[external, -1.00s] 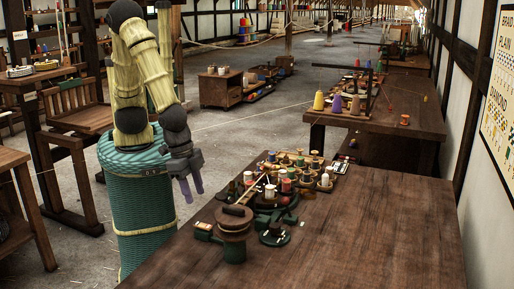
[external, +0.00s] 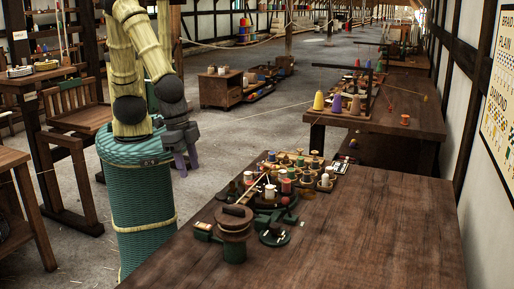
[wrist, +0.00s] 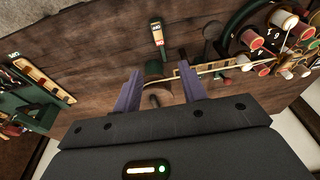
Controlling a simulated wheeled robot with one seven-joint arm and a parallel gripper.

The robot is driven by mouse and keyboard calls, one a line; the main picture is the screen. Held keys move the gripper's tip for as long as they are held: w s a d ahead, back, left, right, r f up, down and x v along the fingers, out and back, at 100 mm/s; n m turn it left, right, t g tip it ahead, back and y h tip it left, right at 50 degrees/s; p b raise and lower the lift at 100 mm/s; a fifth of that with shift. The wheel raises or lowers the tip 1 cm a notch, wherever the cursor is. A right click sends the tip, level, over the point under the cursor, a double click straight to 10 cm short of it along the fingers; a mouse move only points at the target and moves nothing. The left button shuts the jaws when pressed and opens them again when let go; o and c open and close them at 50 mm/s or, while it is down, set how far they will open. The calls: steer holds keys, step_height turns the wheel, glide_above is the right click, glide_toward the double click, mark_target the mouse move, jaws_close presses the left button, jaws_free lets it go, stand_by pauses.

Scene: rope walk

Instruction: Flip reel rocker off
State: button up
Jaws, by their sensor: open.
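My gripper (external: 186,166) has purple fingers and hangs open, pointing down, left of the dark wooden table and apart from everything on it. In the wrist view its two fingers (wrist: 159,88) are spread with nothing held between them. A brown reel (external: 234,220) on a green base stands at the table's near left edge. A small green box (external: 203,231) with a pale and orange top sits beside it. A small green piece with a white and orange face (wrist: 157,36) shows beyond the fingers; it may be the rocker, but its setting is unclear.
The table (external: 345,225) is clear on its right. Spools and a green round holder (external: 275,235) crowd its left side. In the wrist view a spool carousel (wrist: 270,45) is at upper right and a green tray (wrist: 38,112) at left.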

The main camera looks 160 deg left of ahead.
mark_target(203, 225)
steer(key=w+a+p, duration=0.1)
steer(key=p, duration=0.1)
steer(key=w+a+g+h+p, duration=0.1)
steer(key=p, duration=0.1)
steer(key=shift+w+a+r+h, duration=0.15)
steer(key=shift+w+r+h, duration=0.05)
steer(key=shift+r+h, duration=0.15)
step_height(203, 225, down, 18)
steer(key=shift+r, duration=0.25)
stand_by(0.3)
jaws_close()
